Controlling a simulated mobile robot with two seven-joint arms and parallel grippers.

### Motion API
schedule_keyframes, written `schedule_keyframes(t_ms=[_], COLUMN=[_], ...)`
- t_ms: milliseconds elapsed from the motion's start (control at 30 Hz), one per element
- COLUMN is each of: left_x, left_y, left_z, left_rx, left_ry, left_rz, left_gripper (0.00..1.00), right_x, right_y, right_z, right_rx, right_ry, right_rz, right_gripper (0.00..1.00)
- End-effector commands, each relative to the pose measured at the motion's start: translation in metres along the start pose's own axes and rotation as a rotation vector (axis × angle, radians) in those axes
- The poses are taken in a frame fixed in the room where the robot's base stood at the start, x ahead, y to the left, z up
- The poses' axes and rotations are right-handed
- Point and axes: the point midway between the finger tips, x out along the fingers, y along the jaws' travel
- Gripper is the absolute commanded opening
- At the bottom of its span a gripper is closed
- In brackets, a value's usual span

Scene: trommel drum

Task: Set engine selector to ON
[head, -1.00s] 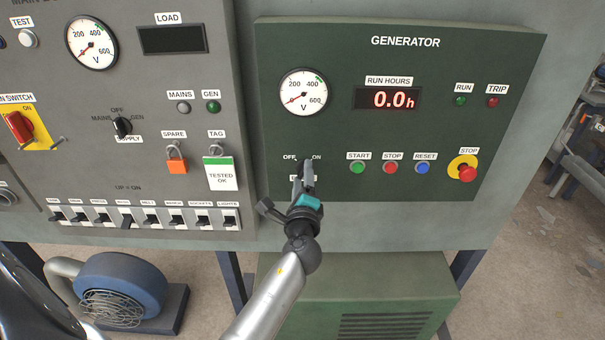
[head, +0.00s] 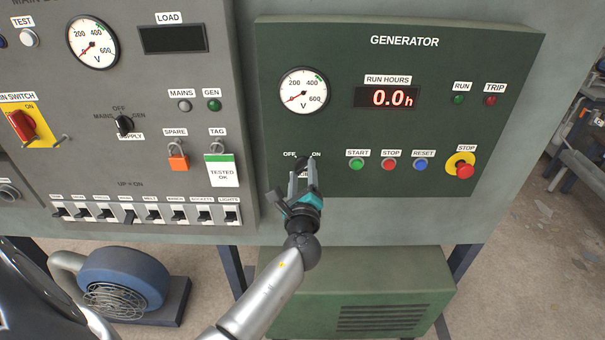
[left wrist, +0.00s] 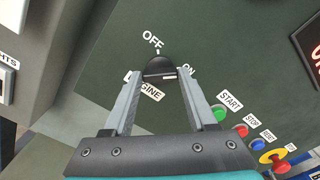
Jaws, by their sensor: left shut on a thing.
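The engine selector (head: 303,162) is a small black knob on the green generator panel, between its OFF and ON labels. In the left wrist view the knob (left wrist: 160,66) shows as a dark round top between the fingertips, below OFF and left of ON. The ENGINE label is partly hidden behind the fingers. My right gripper is not in view.
The START (head: 357,164), STOP (head: 389,164) and RESET (head: 421,165) buttons lie right of the selector, with a red emergency stop (head: 465,170) beyond. A grey panel with a row of switches (head: 150,215) stands to the left. A green cabinet (head: 360,295) is below.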

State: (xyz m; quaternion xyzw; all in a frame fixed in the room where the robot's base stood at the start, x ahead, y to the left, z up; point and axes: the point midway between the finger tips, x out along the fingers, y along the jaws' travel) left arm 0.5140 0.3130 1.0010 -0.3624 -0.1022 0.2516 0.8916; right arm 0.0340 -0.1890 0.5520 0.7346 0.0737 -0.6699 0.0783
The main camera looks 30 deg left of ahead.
Motion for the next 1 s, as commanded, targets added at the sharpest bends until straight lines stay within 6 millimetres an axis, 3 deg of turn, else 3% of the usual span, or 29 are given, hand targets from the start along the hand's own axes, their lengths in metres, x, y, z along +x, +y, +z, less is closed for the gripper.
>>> schedule_keyframes(t_ms=[133,167,400,767,1000], left_x=[0.001,0.001,0.0,-0.005,-0.042], left_y=[-0.001,-0.001,0.0,0.0,0.001], left_z=[0.001,0.001,0.001,0.0,-0.001], left_rx=[0.007,0.007,0.004,0.002,0.002], left_ry=[-0.003,-0.003,-0.002,0.001,0.003], left_rz=[-0.002,-0.003,-0.001,0.0,0.001], left_gripper=[0.02,0.6,0.87,0.88,0.88], right_x=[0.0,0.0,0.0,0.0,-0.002], right_y=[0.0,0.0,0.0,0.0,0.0], right_z=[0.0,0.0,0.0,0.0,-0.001], right_rx=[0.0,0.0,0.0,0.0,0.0], right_ry=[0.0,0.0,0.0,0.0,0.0], right_rz=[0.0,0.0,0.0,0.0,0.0], right_gripper=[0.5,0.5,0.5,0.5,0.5])
